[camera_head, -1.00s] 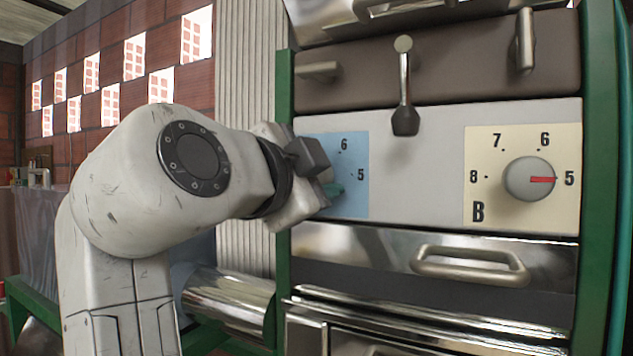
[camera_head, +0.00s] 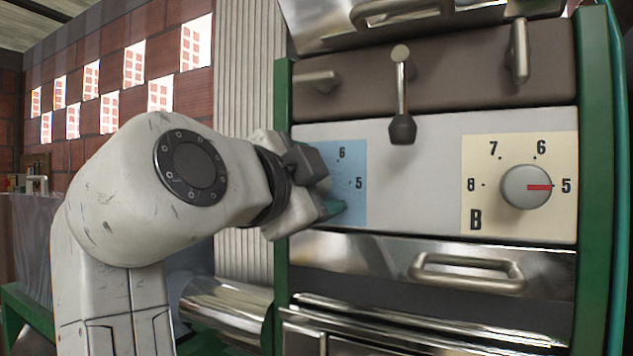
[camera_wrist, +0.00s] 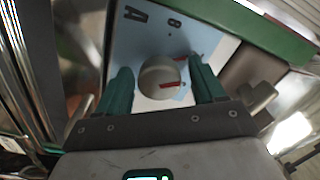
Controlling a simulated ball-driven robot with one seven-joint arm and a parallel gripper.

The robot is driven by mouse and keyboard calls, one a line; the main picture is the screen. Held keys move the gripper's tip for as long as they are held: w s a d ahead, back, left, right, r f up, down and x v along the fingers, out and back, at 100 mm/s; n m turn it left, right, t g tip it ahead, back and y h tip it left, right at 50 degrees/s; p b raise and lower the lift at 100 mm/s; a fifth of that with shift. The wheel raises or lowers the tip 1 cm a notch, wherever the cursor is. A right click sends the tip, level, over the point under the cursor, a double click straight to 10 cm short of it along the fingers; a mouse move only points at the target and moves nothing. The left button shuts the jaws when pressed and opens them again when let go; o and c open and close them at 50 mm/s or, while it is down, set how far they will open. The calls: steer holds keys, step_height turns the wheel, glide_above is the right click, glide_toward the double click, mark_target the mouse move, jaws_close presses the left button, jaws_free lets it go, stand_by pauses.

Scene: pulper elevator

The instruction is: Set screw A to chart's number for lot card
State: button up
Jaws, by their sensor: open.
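Screw A is a round grey knob (camera_wrist: 157,77) with a red pointer mark, set on a pale blue plate (camera_head: 351,196). In the wrist view the knob sits between the two teal fingers of my gripper (camera_wrist: 163,88), which are open with a visible gap on each side. The letter A and the number 8 show on the plate in the wrist view. In the head view my gripper (camera_head: 335,207) covers the knob, and only 6 and 5 show. No chart or lot card is visible.
Right of the blue plate is a cream plate with knob B (camera_head: 527,187), its red mark at 5. A black-ended lever (camera_head: 402,100) hangs between the plates. A metal handle (camera_head: 467,272) juts out below. Green posts (camera_head: 602,180) frame the panel.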

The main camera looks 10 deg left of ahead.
steer(key=b+v, duration=0.1)
steer(key=v, duration=0.9)
steer(key=shift+s+b, duration=0.3)
steer(key=shift+b, duration=0.05)
steer(key=shift+s+a, duration=0.1)
steer(key=shift+a, duration=0.1)
